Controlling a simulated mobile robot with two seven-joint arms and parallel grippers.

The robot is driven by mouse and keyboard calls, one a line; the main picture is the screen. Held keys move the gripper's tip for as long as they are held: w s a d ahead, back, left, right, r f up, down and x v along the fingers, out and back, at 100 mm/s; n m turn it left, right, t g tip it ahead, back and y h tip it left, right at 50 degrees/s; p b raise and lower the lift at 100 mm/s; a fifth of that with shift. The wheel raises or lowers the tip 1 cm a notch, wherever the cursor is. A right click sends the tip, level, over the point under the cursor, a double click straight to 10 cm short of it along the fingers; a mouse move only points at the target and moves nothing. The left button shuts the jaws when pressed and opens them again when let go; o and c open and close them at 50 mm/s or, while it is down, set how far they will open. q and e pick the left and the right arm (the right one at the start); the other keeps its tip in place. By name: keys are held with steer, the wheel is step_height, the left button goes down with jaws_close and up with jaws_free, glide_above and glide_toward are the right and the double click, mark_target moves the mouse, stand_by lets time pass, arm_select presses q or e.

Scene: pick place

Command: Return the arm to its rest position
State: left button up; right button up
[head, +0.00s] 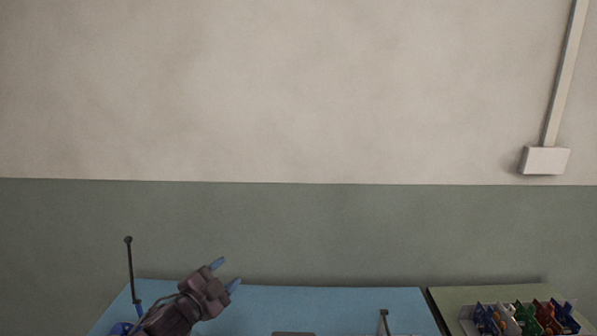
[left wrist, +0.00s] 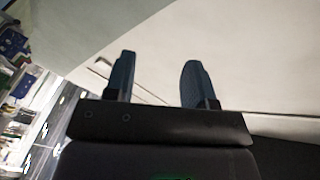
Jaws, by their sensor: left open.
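My left gripper (head: 226,274) is at the lower left of the head view, raised in front of the far edge of the blue table (head: 330,298). Its two blue fingers are apart with nothing between them. In the left wrist view the same open fingers (left wrist: 155,80) show against a pale wall. My right gripper is not in view.
A grey bin (head: 470,326) with several coloured items stands on a greenish table (head: 450,298) at the lower right. A thin dark post (head: 130,268) rises at the left. A white box (head: 544,160) is on the wall. The visible blue tabletop is mostly clear.

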arm_select(q)
steer(key=s+a+f+n+g+y, duration=0.1)
steer(key=s+a+f+n+y, duration=0.1)
steer(key=s+f, duration=0.6)
steer(key=s+a+f+n+g+y, duration=0.2)
steer(key=s+a+f+n, duration=0.3)
steer(key=s, duration=0.8)
steer(key=s+a+f+n+g+y, duration=0.1)
steer(key=s+a+f+n+y, duration=0.3)
steer(key=s+f+n, duration=0.3)
steer(key=s+f, duration=0.3)
steer(key=s, duration=0.1)
steer(key=shift+s+f, duration=0.15)
steer(key=shift+f, duration=0.25)
